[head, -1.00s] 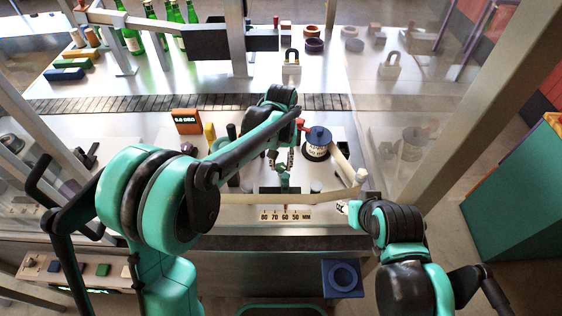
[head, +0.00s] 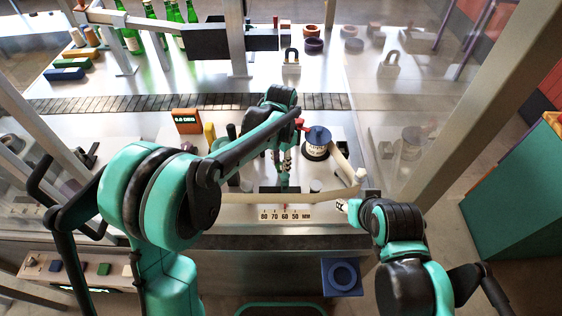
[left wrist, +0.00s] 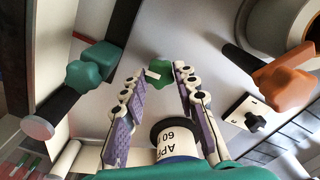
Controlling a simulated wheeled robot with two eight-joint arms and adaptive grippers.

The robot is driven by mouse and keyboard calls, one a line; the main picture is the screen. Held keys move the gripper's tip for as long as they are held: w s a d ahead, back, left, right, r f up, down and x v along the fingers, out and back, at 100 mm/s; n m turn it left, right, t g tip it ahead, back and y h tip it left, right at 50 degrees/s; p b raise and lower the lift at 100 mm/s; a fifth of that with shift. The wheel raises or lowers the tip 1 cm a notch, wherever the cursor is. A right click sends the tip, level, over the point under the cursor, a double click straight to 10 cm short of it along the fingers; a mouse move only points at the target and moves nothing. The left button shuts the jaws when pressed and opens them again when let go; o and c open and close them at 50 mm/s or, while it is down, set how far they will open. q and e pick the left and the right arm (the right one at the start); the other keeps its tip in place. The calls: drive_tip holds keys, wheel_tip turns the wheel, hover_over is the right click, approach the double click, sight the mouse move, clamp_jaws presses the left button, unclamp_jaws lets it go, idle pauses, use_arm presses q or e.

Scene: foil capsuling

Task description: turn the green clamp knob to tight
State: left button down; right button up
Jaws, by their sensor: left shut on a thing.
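The green clamp knob (left wrist: 159,70) shows in the left wrist view between the tips of my left gripper (left wrist: 157,78), whose purple-padded fingers are shut on it. In the head view my left gripper (head: 283,168) points down at the green knob (head: 284,181), just behind the numbered scale (head: 285,214). The fingers hide part of the knob there, and its turn angle is hard to read. My right gripper (head: 342,206) is at the right end of the bench front, apart from the knob. Its fingers are small and partly hidden.
A teal knob (left wrist: 85,73) stands left of the fingers and an orange knob (left wrist: 283,85) right of them in the wrist view. A blue-topped labelled pot (head: 317,142) stands right of my left gripper. A pale bar (head: 290,198) runs along the front.

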sight(281, 166)
use_arm(q)
drive_tip(key=shift+m, duration=0.5)
drive_tip(key=c, duration=1.2)
unclamp_jaws()
drive_tip(key=shift+o, duration=0.2)
drive_tip(key=shift+r, duration=0.15)
wheel_tip(281, 166, up, 12)
drive_tip(key=shift+f, duration=0.2)
